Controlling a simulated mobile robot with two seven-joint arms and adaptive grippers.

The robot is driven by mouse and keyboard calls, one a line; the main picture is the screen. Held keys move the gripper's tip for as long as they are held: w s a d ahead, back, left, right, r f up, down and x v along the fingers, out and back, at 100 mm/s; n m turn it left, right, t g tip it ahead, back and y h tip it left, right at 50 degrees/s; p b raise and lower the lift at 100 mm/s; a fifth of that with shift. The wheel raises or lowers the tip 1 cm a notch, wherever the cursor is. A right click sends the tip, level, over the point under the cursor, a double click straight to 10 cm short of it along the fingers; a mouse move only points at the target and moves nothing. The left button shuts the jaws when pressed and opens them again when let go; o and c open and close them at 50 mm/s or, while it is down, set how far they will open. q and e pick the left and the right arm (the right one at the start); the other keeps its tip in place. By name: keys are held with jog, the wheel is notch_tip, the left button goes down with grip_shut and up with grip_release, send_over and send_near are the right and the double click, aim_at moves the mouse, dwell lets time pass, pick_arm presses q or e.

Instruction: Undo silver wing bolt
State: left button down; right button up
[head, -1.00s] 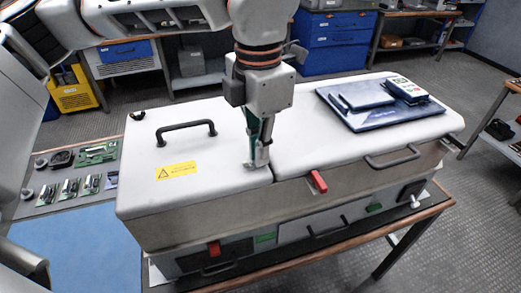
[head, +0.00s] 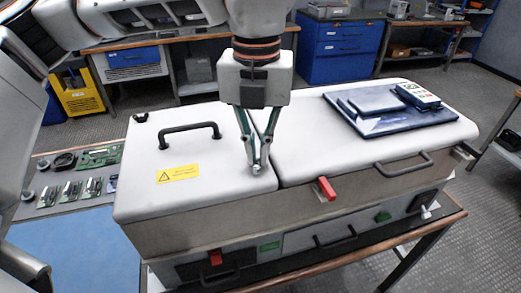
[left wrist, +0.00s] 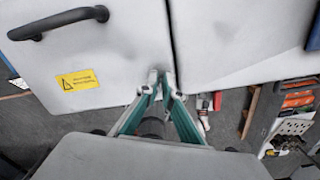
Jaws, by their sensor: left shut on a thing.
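My left gripper (head: 257,168) points down at the front right corner of the white left lid (head: 150,185), beside the seam between the two lids. Its two green-sided fingers meet at the tips. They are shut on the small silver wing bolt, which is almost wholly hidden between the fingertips. The left wrist view shows the same closed fingertips (left wrist: 159,78) at the lid's edge, close to the seam. The lid lies flat, with a black handle (head: 190,132) and a yellow warning label (head: 178,174). My right gripper is out of view.
The right lid (head: 310,140) carries a dark blue tray (head: 385,122) with a handheld meter (head: 418,95). A red latch (head: 326,188) is on the cabinet's front, right of the gripper. Circuit boards (head: 98,157) and a blue mat (head: 70,240) lie at the left.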

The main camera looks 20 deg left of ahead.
pick_arm(q)
jog(key=n, duration=0.4)
jog(key=a+n, duration=0.1)
jog(key=n, duration=0.1)
jog(key=shift+s+f+b, duration=0.25)
jog(key=shift+s+b, duration=0.15)
jog(key=n, duration=0.5)
jog(key=shift+s+a, duration=0.1)
jog(key=shift+s, duration=0.2)
jog(key=shift+n, duration=0.4)
dwell(0.5)
jog(key=c, duration=2.2)
grip_release()
jog(key=shift+d, duration=0.2)
jog(key=shift+r, duration=0.1)
jog(key=shift+w+a+r, duration=0.1)
jog(key=shift+a, duration=0.05)
